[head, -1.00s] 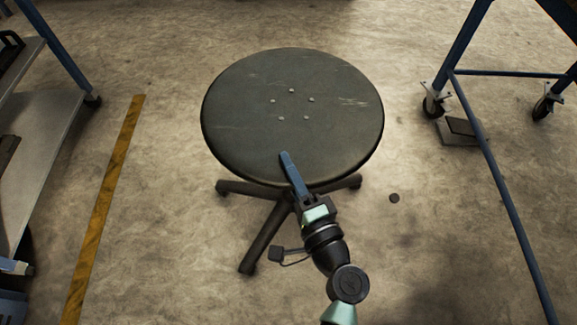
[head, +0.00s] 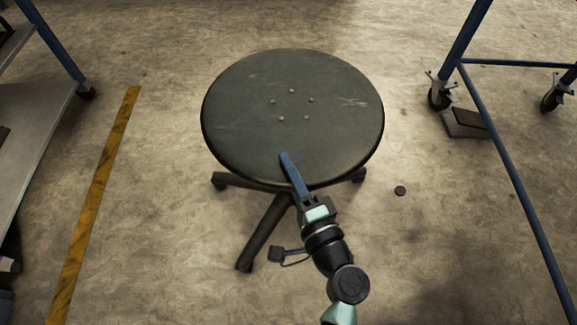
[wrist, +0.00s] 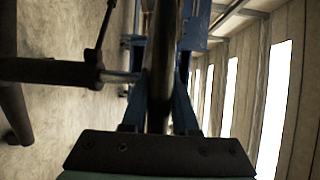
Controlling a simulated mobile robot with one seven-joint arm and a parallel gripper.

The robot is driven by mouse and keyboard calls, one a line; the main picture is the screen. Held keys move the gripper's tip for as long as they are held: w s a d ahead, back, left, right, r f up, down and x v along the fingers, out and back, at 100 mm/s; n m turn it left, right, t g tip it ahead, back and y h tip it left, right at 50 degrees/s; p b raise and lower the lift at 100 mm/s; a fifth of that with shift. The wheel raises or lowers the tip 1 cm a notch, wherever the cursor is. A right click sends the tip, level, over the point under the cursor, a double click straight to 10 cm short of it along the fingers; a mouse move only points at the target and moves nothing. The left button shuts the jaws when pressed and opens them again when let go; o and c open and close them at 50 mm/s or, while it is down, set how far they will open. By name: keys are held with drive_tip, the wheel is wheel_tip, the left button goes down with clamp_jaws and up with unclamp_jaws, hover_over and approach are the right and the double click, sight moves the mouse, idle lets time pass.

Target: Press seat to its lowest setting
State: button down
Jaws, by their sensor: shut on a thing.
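The stool's round dark seat (head: 292,100), scuffed and with several small bolts, fills the middle of the head view and looks level. Its dark legs (head: 264,232) show below the near rim. My gripper (head: 287,162) is shut on the seat's near rim. One blue finger lies on top; the other is hidden under the seat in the head view. In the wrist view the seat (wrist: 160,70) shows edge-on between both fingers of my gripper (wrist: 160,98). The stool's column (wrist: 50,72) and a thin dark rod, perhaps a lever (wrist: 104,28), show left of it.
A blue-framed wheeled stand (head: 497,145) is at the right, and a grey shelf unit (head: 40,120) at the left. A yellow floor stripe (head: 97,205) runs at the left. The floor around the stool is otherwise clear.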

wheel_tip(320, 180, down, 4)
drive_tip(key=b, duration=0.2)
drive_tip(key=shift+f+b, duration=0.15)
drive_tip(key=shift+b, duration=0.15)
drive_tip(key=c, duration=0.7)
unclamp_jaws()
drive_tip(key=p+v, duration=0.3)
drive_tip(key=v, duration=1)
